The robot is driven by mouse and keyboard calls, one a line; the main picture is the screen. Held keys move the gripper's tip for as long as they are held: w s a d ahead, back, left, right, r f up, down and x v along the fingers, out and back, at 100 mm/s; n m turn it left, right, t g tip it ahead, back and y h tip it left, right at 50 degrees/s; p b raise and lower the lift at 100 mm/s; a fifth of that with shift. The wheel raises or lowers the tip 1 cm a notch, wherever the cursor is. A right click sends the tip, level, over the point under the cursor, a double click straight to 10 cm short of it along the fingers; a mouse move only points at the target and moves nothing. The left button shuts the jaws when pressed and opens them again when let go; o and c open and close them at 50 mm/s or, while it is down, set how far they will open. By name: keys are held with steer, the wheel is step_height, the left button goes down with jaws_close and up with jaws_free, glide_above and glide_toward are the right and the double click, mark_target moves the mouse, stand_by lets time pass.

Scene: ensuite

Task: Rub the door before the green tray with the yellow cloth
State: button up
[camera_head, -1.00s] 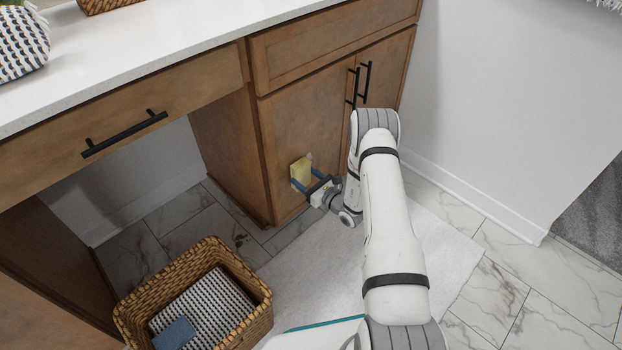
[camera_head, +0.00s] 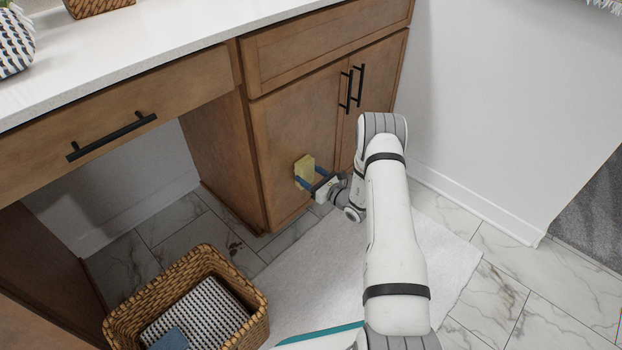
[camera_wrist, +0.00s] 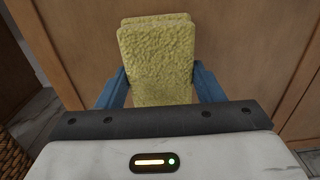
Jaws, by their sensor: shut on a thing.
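The yellow cloth (camera_head: 306,170) is held at the left wooden cabinet door (camera_head: 292,125), low on its face. My gripper (camera_head: 308,180) is shut on the cloth. In the wrist view the folded cloth (camera_wrist: 158,62) stands between the two blue fingers of my gripper (camera_wrist: 160,88), with the wooden door (camera_wrist: 235,40) close behind it. I cannot tell for sure whether the cloth touches the door. No green tray shows in either view.
A wicker basket (camera_head: 259,328) with folded towels stands on the floor at the lower left. A white mat (camera_head: 320,270) lies under my arm. Black handles (camera_head: 358,86) stick out from the cabinet doors. A white wall (camera_head: 490,110) is at the right.

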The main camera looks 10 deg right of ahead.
mark_target(306, 169)
steer(key=shift+s+a, duration=0.4)
steer(key=shift+a, duration=0.45)
steer(key=shift+s+a, duration=0.9)
steer(key=shift+a, duration=0.3)
steer(key=shift+d+r+p, duration=0.15)
steer(key=shift+r+p, duration=1)
steer(key=shift+r, duration=0.35)
steer(key=shift+w+d+f+b, duration=0.1)
steer(key=shift+w+d+b, duration=0.3)
steer(key=shift+d, duration=0.2)
steer(key=shift+w+d+f+b, duration=0.1)
steer(key=shift+w+d+b, duration=0.3)
steer(key=shift+d, duration=0.15)
steer(key=shift+w+d+r+b, duration=0.1)
steer(key=shift+w+d+b, duration=0.45)
steer(key=shift+w+d, duration=0.35)
steer(key=shift+w+d+r+b, duration=0.1)
steer(key=shift+w+d+b, duration=0.45)
steer(key=shift+d, duration=0.5)
steer(key=shift+s+a+p, duration=0.25)
steer(key=shift+s+a, duration=0.35)
steer(key=shift+a, duration=0.2)
steer(key=shift+s+a+p, duration=0.25)
steer(key=shift+s+a, duration=0.35)
steer(key=shift+a, duration=0.2)
steer(key=shift+s+a, duration=0.5)
steer(key=shift+a, duration=0.35)
steer(key=shift+s+a, duration=0.45)
steer(key=shift+a, duration=0.35)
